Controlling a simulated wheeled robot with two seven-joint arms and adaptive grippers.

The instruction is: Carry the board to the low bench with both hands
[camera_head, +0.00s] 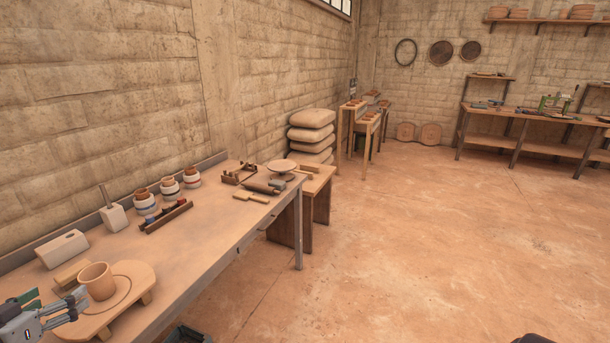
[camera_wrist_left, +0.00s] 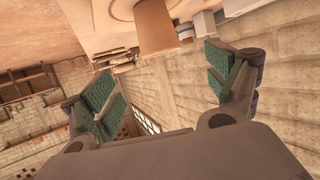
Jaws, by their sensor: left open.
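The board (camera_head: 138,285) is a pale wooden one with short feet, on the near end of the long worktable. A clay cup (camera_head: 97,281) stands upright on it. My left gripper (camera_head: 58,302) is open and empty at the board's left side, close to the cup; I cannot tell whether it touches the board. In the left wrist view its green-padded fingers (camera_wrist_left: 165,82) are spread apart, with the cup (camera_wrist_left: 155,28) and part of the board (camera_wrist_left: 118,10) beyond them. The low bench (camera_head: 318,180) is wooden and stands past the table's far end. My right gripper is not in view.
The worktable (camera_head: 225,232) also carries a white block (camera_head: 62,249), several banded jars (camera_head: 169,186), a tool rack (camera_head: 166,217) and a shallow dish (camera_head: 282,166). Stacked sacks (camera_head: 311,135) stand behind the low bench. The floor (camera_head: 400,250) to the right is clear.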

